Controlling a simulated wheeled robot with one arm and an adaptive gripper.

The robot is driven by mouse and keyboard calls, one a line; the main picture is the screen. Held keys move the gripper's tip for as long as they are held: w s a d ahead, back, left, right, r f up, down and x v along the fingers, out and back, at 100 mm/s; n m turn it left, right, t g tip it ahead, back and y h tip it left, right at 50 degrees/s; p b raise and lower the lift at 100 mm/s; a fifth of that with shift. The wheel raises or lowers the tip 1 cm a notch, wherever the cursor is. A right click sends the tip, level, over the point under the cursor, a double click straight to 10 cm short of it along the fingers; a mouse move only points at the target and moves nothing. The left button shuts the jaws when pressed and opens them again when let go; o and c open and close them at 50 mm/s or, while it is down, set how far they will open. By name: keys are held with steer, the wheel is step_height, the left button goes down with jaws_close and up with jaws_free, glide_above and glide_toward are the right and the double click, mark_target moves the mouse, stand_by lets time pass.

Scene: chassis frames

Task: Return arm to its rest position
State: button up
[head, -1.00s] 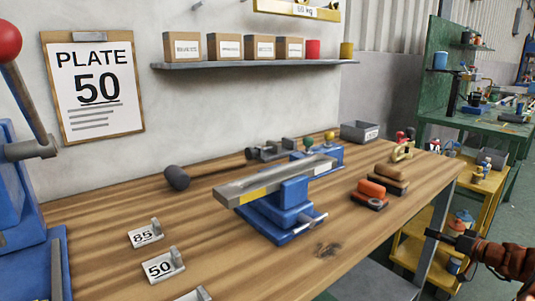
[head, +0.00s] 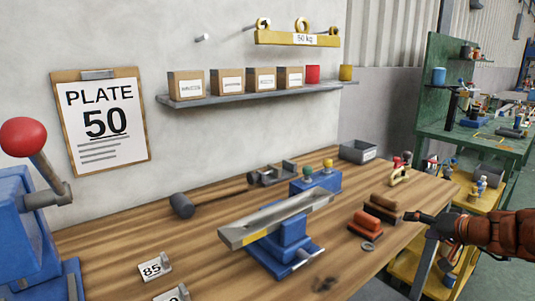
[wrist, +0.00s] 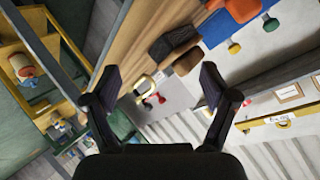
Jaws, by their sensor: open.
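My gripper (head: 418,218) shows at the right of the head view, at the end of my reddish-brown arm (head: 498,232). It appears beside the right end of the wooden workbench (head: 205,245), just right of the brown and orange blocks (head: 380,207). In the wrist view my gripper (wrist: 160,74) has its two dark fingers spread wide. Nothing is held between them. The bench edge and the blocks (wrist: 174,41) show beyond the fingers. My exact distance from the bench edge is hard to tell.
A blue vise-like fixture with a metal bar (head: 277,218) stands on the bench. A grey bin (head: 358,152) and a red-and-cream clamp (head: 400,170) stand towards its right end. A yellow cart (head: 480,200) stands close behind my arm. A blue lever machine (head: 28,230) is at left.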

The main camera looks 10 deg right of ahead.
steer(key=a+r+g+y+p, duration=0.1)
steer(key=a, duration=0.4)
steer(key=s+a+r+n+g+p, duration=0.1)
steer(key=a, duration=0.4)
steer(key=s+a+r+n+g+y+p, duration=0.1)
steer(key=a+r+p, duration=0.1)
steer(key=a, duration=0.4)
steer(key=shift+s+r+y, duration=0.1)
steer(key=shift+s+y, duration=0.05)
steer(key=shift+y, duration=0.15)
steer(key=s+a+r+n+g+p, duration=0.2)
steer(key=s+a+g+p, duration=0.4)
steer(key=a, duration=0.6)
steer(key=s+a+r+n+g+h+p, duration=0.1)
steer(key=s+a+n+g+p, duration=0.35)
steer(key=s, duration=1.05)
steer(key=s+d+r+m+h+p, duration=0.1)
steer(key=s+h, duration=0.3)
steer(key=s, duration=0.7)
steer(key=shift+d+r+m+p, duration=0.4)
steer(key=shift+r+m+p, duration=0.3)
steer(key=shift+m+p, duration=0.1)
